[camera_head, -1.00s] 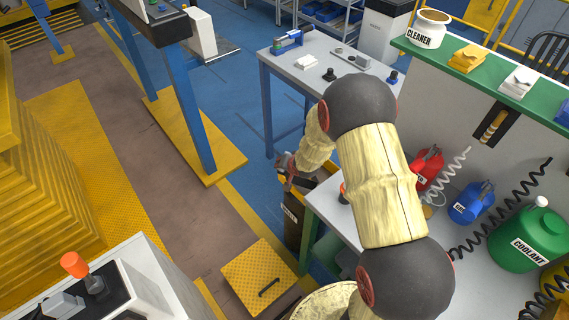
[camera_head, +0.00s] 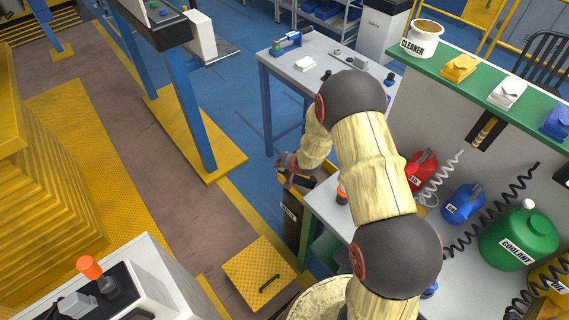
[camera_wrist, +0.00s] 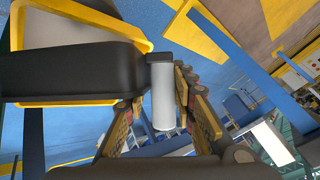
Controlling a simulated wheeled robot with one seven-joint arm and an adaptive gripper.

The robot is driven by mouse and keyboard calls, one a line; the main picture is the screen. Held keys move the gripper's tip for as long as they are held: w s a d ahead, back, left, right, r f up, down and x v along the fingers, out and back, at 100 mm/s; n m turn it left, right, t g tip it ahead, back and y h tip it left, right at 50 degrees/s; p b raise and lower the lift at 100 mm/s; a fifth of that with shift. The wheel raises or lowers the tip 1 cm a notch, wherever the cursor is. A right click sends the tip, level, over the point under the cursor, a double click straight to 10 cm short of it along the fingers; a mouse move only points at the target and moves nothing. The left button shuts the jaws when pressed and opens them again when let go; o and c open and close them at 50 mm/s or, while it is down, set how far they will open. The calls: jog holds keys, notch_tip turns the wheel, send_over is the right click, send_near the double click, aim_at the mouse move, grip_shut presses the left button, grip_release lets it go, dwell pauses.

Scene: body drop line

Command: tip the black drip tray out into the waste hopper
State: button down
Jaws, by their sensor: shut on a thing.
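In the wrist view my gripper (camera_wrist: 163,115) is shut on the pale cylindrical handle of the black drip tray (camera_wrist: 90,72). The dark tray body extends left from the handle, over or close to the yellow-rimmed waste hopper (camera_wrist: 150,46). Tray contents do not show, and I cannot tell its exact tilt. In the head view my gripper (camera_head: 288,168) is at the hopper's top, beyond my forearm. The dark, labelled hopper (camera_head: 291,228) stands left of the green-edged bench. The tray cannot be made out clearly there.
The green-edged bench (camera_head: 326,222) stands right beside the hopper. A grey table (camera_head: 318,62) is behind. A yellow floor plate (camera_head: 258,272) with a dark handle lies in front. Red, blue and green (camera_head: 518,238) containers with coiled hoses line the right. Open floor lies left.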

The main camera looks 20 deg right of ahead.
jog(key=shift+w+d+r+m+g+y+p, duration=0.15)
jog(key=shift+w+d+r+g+y+p, duration=0.25)
jog(key=shift+p, duration=3.25)
jog(key=shift+w+d+r+m+g+y+p, duration=0.15)
jog(key=shift+d+r+y+p, duration=0.3)
jog(key=shift+p, duration=3.2)
jog(key=shift+w+d+r+m+g+y+p, duration=0.15)
jog(key=shift+w+d+r+g+y+p, duration=0.25)
jog(key=shift+p, duration=2.25)
jog(key=shift+w+d+r+m+g+y+p, duration=0.15)
jog(key=shift+d+r+y+p, duration=0.25)
jog(key=shift+p, duration=2.2)
jog(key=shift+w+d+r+p, duration=0.1)
jog(key=shift+d+p, duration=0.15)
jog(key=shift+p, duration=0.3)
jog(key=shift+w+d+r+m+g+y+b, duration=0.2)
jog(key=shift+w+d+m+g+y+b, duration=0.25)
jog(key=shift+d+y, duration=0.35)
jog(key=shift+w+d+r+m+g+y+b, duration=0.2)
jog(key=shift+w+d+g+y, duration=0.35)
jog(key=shift+d, duration=0.35)
jog(key=shift+w+r, duration=0.1)
jog(key=shift+w, duration=0.05)
